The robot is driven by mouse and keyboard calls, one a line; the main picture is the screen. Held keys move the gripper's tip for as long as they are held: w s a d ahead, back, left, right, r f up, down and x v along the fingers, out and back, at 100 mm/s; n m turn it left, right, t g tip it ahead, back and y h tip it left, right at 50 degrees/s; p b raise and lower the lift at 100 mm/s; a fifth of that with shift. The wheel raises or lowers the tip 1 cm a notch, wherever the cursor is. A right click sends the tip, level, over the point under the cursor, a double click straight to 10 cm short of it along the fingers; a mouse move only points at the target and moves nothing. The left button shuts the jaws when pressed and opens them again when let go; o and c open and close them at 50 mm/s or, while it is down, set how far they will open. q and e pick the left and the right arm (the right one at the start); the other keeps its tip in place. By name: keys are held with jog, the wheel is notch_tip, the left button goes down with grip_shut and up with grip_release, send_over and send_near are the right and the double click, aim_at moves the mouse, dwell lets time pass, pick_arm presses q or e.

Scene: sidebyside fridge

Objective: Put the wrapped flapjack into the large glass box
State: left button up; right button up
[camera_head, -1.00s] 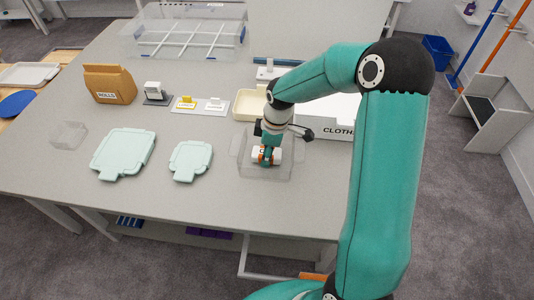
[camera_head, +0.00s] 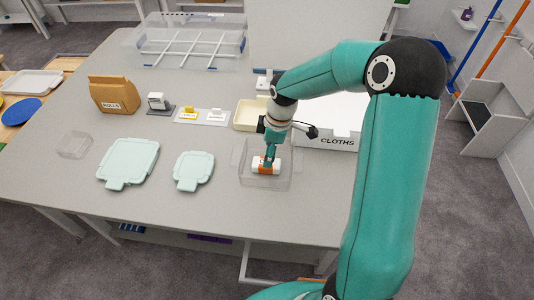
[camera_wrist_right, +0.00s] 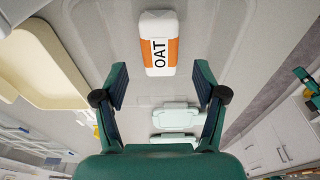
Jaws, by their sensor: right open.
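The wrapped flapjack (camera_head: 265,169) is a white bar with an orange band, and its "OAT" label reads in the right wrist view (camera_wrist_right: 158,45). It lies on the floor of the large clear glass box (camera_head: 284,180), which stands lidless on the table. My right gripper (camera_head: 270,158) is just above the flapjack. In the right wrist view its two fingers (camera_wrist_right: 160,80) are spread with nothing between them, and the flapjack lies beyond their tips. My left gripper is in neither view.
Two mint lids, large (camera_head: 128,163) and small (camera_head: 193,171), lie left of the box. A small glass box (camera_head: 74,145) is at far left. A cream tray (camera_head: 245,117) and the white cloths box (camera_head: 335,142) stand close behind. A paper rolls bag (camera_head: 112,94) stands back left.

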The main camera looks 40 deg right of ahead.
pick_arm(q)
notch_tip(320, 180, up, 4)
jog(key=p, duration=0.2)
jog(key=shift+p, duration=0.4)
pick_arm(e)
notch_tip(320, 180, up, 6)
jog(key=shift+s+d, duration=0.3)
jog(key=shift+s, duration=0.1)
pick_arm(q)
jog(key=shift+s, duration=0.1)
